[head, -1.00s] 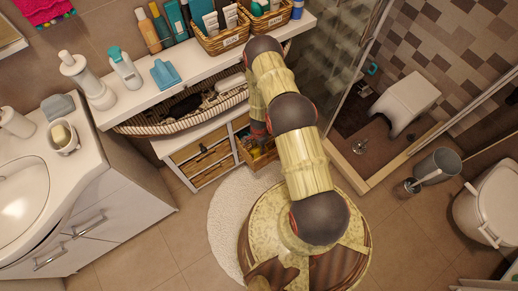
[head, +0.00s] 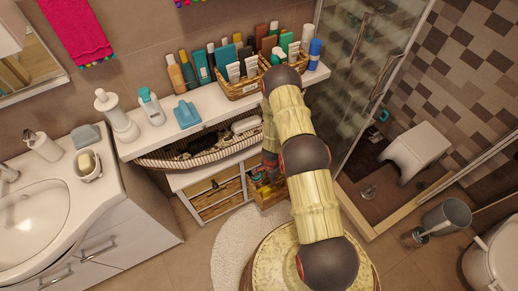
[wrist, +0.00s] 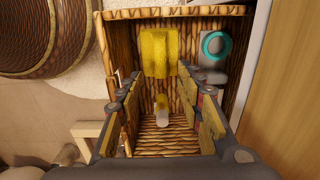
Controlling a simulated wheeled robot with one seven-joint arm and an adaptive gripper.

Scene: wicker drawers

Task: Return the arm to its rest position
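My arm (head: 307,160) reaches from my base toward the wicker drawers under the shelf. My gripper (wrist: 162,88) is open in the wrist view, its two fingers spread wide over or inside an open wicker drawer (wrist: 245,60). Nothing is held between the fingers. In the drawer lie a yellow item (wrist: 162,50), a grey item with a teal ring (wrist: 215,45) and a small pale cylinder (wrist: 162,110). In the head view the open drawer (head: 272,200) shows beside the arm, and the gripper is partly hidden there.
The shelf (head: 220,110) above the drawers carries baskets and several bottles. The sink cabinet (head: 135,215) stands left, the glass shower (head: 350,75) right. A bin (head: 447,218) and toilet (head: 495,255) are at the right. A white rug (head: 232,235) lies below the drawers.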

